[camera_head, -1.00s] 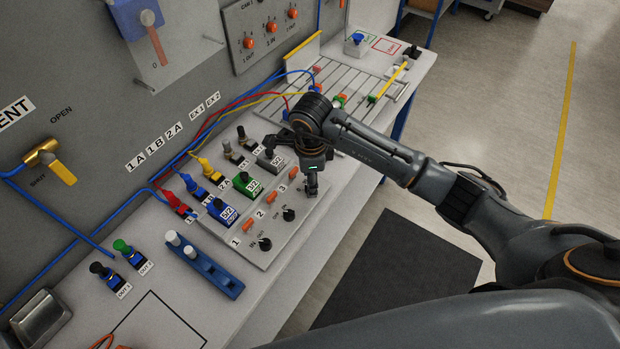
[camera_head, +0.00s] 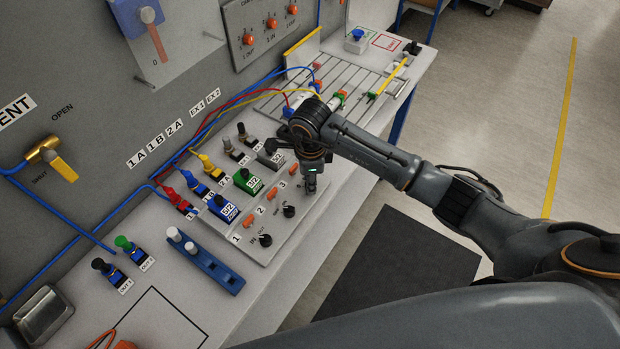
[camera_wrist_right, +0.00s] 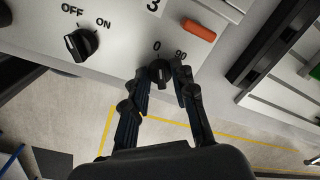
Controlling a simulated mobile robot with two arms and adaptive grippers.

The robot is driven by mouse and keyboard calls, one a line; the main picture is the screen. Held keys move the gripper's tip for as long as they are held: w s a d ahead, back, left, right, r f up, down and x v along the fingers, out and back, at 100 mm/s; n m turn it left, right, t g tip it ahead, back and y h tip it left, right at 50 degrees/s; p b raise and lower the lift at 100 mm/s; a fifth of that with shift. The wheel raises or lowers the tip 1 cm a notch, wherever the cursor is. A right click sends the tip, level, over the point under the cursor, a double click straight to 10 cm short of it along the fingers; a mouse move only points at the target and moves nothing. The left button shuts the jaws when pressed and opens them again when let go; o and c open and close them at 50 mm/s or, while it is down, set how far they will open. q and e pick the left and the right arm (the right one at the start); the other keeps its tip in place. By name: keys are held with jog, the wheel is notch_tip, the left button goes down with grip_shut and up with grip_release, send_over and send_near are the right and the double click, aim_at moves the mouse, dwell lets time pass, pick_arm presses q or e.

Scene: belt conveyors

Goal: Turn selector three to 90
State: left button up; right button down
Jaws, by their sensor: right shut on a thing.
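Selector three is a small black knob (camera_wrist_right: 160,74) with the marks 0 and 90 above it in the right wrist view, below the label 3. Its ridge looks turned roughly toward the 0; the exact angle is hard to tell. My right gripper (camera_wrist_right: 161,82) has its fingers on both sides of this knob and is shut on it. In the head view my right gripper (camera_head: 309,186) reaches down to the panel's right edge and hides the knob. My left gripper is not in view.
The OFF/ON knob (camera_wrist_right: 81,43) is left of the gripper in the wrist view, and an orange part (camera_wrist_right: 198,30) lies just above right. The IN/OUT knob (camera_head: 265,240) is farther along the panel. Coloured valves and hoses stand behind. The floor in front is open.

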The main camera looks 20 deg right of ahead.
jog(key=shift+m, duration=0.3)
jog(key=m+b, duration=0.2)
jog(key=shift+f+m, duration=0.1)
jog(key=shift+m, duration=0.3)
jog(key=m+b, duration=0.1)
jog(key=m, duration=0.1)
jog(key=shift+m, duration=0.3)
jog(key=m+b, duration=0.1)
jog(key=m, duration=0.2)
jog(key=shift+b, duration=0.4)
jog(key=shift+w+m+g+b, duration=0.1)
jog(key=shift+m+g+b, duration=0.25)
jog(key=shift+m, duration=1.05)
jog(key=shift+h, duration=0.3)
jog(key=c, duration=1.1)
grip_release()
